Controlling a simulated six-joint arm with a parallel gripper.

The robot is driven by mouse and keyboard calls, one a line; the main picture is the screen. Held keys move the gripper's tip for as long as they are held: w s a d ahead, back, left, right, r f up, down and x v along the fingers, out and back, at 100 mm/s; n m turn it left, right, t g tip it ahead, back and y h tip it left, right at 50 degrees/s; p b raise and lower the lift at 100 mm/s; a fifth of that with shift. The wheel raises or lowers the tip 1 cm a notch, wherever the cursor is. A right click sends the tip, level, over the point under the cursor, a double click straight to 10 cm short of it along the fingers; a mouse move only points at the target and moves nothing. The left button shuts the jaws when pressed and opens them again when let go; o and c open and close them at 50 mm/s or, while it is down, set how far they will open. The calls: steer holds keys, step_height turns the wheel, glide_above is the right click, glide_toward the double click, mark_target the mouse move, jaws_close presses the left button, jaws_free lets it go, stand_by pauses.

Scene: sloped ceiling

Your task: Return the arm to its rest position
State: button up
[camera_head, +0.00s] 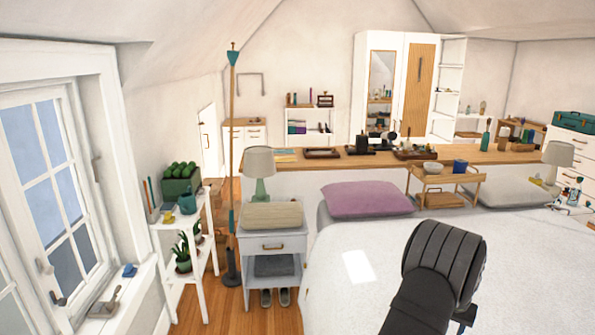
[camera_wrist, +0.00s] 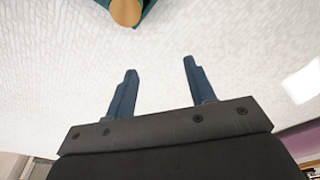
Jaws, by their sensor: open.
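My gripper (camera_wrist: 158,68) shows in the wrist view with its two blue fingers spread wide apart. Nothing is between the fingers. They are over the white, quilted bed cover (camera_wrist: 60,75); how high above it I cannot tell.
In the wrist view a teal thing with a round wooden part (camera_wrist: 126,12) shows at the top edge. In the head view a purple pillow (camera_head: 366,198) lies beyond my arm. A nightstand (camera_head: 272,245) and window (camera_head: 45,190) are left; a wooden tray table (camera_head: 445,180) is behind.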

steer(key=shift+w+a+f, duration=0.3)
steer(key=shift+w+f, duration=0.25)
steer(key=shift+w, duration=0.3)
steer(key=shift+w+a+f, duration=0.25)
steer(key=shift+w+f, duration=0.25)
steer(key=shift+w, duration=0.3)
steer(key=shift+o, duration=0.2)
